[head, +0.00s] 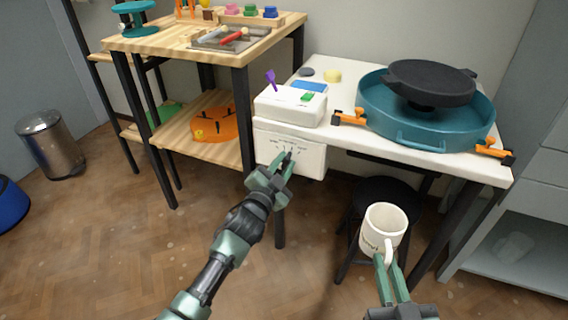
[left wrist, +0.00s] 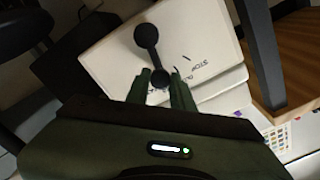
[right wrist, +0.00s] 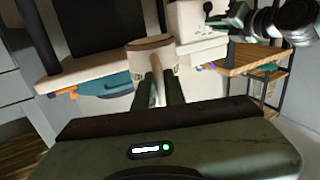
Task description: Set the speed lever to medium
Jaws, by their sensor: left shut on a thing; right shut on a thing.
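The speed lever (head: 289,156) is a short black lever on the front of a white control box (head: 312,160) at the table's front edge. Small dark marks surround it, too small to read in the head view. My left gripper (head: 280,168) is at the lever. In the left wrist view the lever (left wrist: 148,50) has a round knob at each end, and my left gripper (left wrist: 161,88) is shut on the nearer end. My right gripper (head: 389,262) is shut on the handle of a white mug (head: 382,225). The mug also shows in the right wrist view (right wrist: 152,50).
A teal basin (head: 425,135) with a dark wheel head (head: 432,82) stands on the white table, with orange clamps (head: 350,119) at its sides. A black stool (head: 372,195) is below the mug. A wooden shelf table (head: 190,45) stands left.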

